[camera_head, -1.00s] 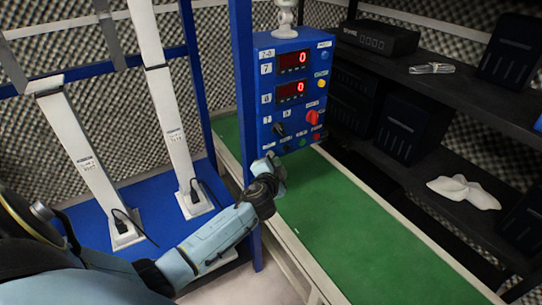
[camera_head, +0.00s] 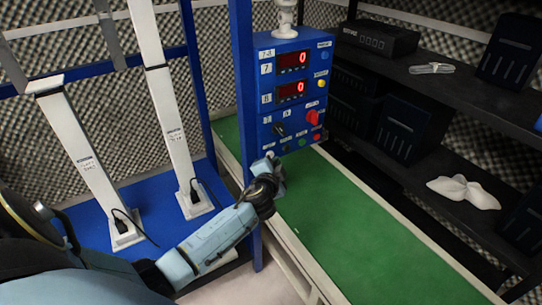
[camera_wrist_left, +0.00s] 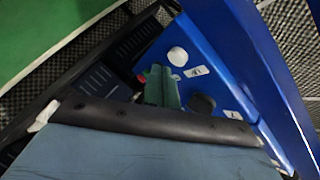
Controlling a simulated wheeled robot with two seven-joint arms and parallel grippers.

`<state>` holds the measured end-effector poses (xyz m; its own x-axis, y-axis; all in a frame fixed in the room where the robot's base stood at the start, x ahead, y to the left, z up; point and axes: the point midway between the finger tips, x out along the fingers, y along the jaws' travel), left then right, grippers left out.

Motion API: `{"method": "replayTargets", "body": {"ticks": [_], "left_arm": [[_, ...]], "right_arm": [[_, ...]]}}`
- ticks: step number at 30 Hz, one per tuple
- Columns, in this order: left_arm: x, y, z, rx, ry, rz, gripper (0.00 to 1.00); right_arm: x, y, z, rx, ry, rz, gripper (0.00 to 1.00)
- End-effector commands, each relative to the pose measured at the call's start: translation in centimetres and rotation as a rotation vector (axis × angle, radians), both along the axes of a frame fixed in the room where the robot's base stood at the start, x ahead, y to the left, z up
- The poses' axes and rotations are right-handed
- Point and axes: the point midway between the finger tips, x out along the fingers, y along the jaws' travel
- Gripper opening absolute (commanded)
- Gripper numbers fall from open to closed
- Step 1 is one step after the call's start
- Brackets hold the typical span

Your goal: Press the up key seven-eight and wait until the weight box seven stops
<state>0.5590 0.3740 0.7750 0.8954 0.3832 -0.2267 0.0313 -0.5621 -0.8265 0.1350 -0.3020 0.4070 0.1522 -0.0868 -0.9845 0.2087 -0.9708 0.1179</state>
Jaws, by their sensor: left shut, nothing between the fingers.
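A blue control box (camera_head: 268,80) stands behind the green surface, with a label "7-8" at its top. Its upper display (camera_head: 293,60) and lower display (camera_head: 291,90) both read 0 in red. Black, green and red controls sit low on its face. My left gripper (camera_head: 271,160) is shut and empty, just in front of the box's lower left edge. In the left wrist view its fingers (camera_wrist_left: 161,86) are near a white round button (camera_wrist_left: 178,56) and a dark round button (camera_wrist_left: 202,104); contact cannot be told. I cannot identify weight box seven.
A blue post (camera_head: 242,90) rises left of the box. White columns (camera_head: 171,125) with cables stand on a blue base at left. A green surface (camera_head: 335,225) is clear in front. Dark shelves (camera_head: 460,90) at right hold a black device (camera_head: 376,38) and a white cloth (camera_head: 463,191).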

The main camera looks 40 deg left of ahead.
Motion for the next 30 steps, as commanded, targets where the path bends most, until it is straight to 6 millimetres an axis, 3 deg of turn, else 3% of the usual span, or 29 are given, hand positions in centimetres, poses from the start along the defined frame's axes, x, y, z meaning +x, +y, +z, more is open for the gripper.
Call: {"method": "replayTargets", "body": {"ticks": [30], "left_arm": [[0.5,1.2,0.0,0.000,0.000,0.000,0.00]], "right_arm": [[-0.1,-0.1,-0.2,-0.001,0.004,0.000,0.36]]}}
